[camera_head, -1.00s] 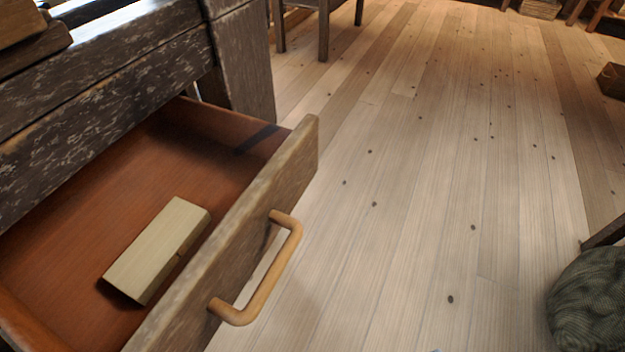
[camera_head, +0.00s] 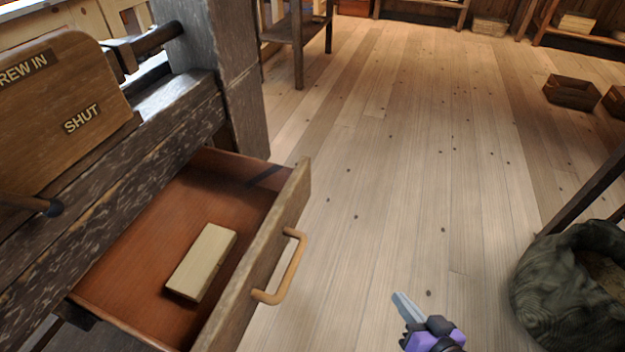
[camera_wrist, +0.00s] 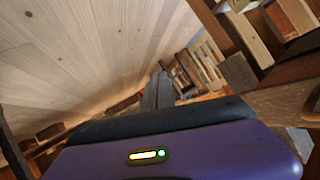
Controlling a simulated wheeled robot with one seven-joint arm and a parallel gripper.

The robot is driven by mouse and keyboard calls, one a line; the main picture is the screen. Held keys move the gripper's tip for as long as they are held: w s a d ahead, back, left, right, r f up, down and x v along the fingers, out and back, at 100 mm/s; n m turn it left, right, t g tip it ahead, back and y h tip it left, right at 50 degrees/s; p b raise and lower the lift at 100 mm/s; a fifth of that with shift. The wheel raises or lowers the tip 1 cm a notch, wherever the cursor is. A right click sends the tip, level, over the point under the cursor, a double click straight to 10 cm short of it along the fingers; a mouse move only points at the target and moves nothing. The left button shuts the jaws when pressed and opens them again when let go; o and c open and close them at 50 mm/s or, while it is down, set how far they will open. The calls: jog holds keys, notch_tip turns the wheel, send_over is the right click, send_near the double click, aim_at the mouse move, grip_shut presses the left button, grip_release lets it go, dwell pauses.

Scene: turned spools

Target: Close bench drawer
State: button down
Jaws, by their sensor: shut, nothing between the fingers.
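The bench drawer (camera_head: 262,268) stands pulled open from the dark, worn bench (camera_head: 110,165) in the head view. Its inside is reddish brown and its front carries a wooden bar handle (camera_head: 281,270). A pale wooden block (camera_head: 201,262) lies inside on the drawer floor. My gripper (camera_head: 404,304) is at the bottom of the head view, to the right of the handle and apart from it. It is shut and empty. In the wrist view the gripper's fingers (camera_wrist: 158,92) stand together beyond the purple body. The drawer shows at the upper right of the wrist view, cut off by the edge.
A wooden panel marked SHUT (camera_head: 75,85) stands on the bench. A dark green sack-like container (camera_head: 560,295) stands at the lower right. Wooden crates (camera_head: 572,92) sit farther back. The plank floor (camera_head: 400,160) between bench and sack is clear.

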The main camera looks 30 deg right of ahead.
aim_at(305, 189)
jog(key=w+d+r+m+y+p, duration=0.5)
jog(key=w+r+y+p, duration=0.1)
jog(key=w+p, duration=0.4)
jog(key=w+a+r+n+t+y+p, duration=0.1)
jog(key=a+r+n+t+y+p, duration=0.15)
jog(key=r+y, duration=0.8)
jog(key=w+a+r, duration=0.1)
jog(key=w+a, duration=0.2)
jog(key=w+a+h, duration=0.1)
jog(key=w+a, duration=0.2)
jog(key=w, duration=0.1)
jog(key=w+a+r+h, duration=0.1)
jog(key=w+a, duration=0.2)
jog(key=w, duration=0.1)
jog(key=shift+w+r+m+p, duration=0.15)
jog(key=shift+r+m+p, duration=0.1)
jog(key=shift+r+p, duration=0.05)
jog(key=shift+a, duration=0.1)
